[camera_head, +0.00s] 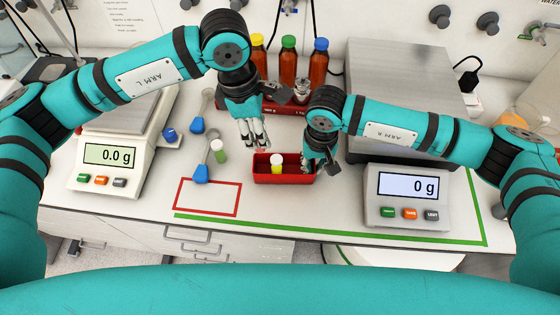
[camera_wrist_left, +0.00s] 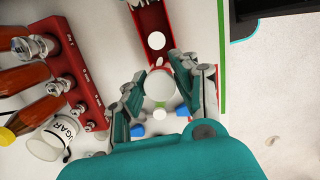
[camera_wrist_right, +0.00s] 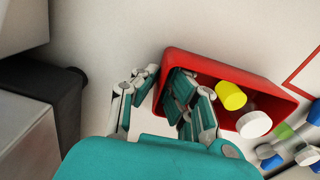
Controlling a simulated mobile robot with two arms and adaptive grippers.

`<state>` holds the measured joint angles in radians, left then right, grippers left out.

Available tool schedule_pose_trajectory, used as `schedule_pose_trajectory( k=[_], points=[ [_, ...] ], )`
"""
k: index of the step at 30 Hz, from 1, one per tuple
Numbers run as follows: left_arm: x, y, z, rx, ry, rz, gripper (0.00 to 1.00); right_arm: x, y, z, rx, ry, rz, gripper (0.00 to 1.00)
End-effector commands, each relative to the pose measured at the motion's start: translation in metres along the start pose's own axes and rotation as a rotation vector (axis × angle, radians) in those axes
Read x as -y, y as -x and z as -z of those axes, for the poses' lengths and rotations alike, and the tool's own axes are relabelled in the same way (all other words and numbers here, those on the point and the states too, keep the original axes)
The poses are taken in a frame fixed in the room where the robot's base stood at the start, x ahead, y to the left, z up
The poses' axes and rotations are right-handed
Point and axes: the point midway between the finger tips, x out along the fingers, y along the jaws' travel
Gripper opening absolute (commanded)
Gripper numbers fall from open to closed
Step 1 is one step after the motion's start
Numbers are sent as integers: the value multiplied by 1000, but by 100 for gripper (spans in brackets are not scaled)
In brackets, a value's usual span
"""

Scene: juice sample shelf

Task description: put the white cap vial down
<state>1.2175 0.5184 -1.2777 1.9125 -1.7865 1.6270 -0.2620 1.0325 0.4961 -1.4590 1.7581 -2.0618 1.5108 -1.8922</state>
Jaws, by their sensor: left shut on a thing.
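In the left wrist view my left gripper (camera_wrist_left: 160,92) is shut on a white cap vial (camera_wrist_left: 158,84); only the round cap shows. In the head view this gripper (camera_head: 257,143) is above the table, behind and left of the red tray (camera_head: 300,179); its fingers mostly hide the vial. A yellow vial (camera_head: 277,168) with a pale cap stands in the tray and also shows in the right wrist view (camera_wrist_right: 230,95). My right gripper (camera_head: 318,165) is at the tray's right end, its open fingers on either side of the end wall (camera_wrist_right: 163,85).
A green vial (camera_head: 219,152) stands left of the tray, near blue-handled tools (camera_head: 201,174). A red outline (camera_head: 207,197) on the table is empty. Scales stand left (camera_head: 108,152) and right (camera_head: 408,195).

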Motion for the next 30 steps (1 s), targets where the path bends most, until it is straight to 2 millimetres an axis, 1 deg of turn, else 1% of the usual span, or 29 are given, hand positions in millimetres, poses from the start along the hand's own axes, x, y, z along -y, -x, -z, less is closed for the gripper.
schedule_pose_trajectory(
  k=[1, 3, 6, 11, 18, 30],
  points=[
    [1, -11, 3, -3, 3, 5, 0, 0, 0, 0, -1, 0, 0, 0],
    [1, -25, 4, -2, 4, 5, 0, 0, 0, 0, -1, 0, 0, 0],
    [0, -39, 7, -1, 4, 2, 0, 0, 0, 0, -1, -1, 0, 0],
    [0, -50, 8, -2, 4, 1, 0, 0, 0, 0, -1, 0, 0, 0],
    [1, -81, 13, -2, 5, 3, 0, 0, 0, 0, -1, 0, 0, 0],
    [0, -87, 14, -1, 4, 0, 0, 0, 0, 0, 0, 0, 0, 0]
  ],
)
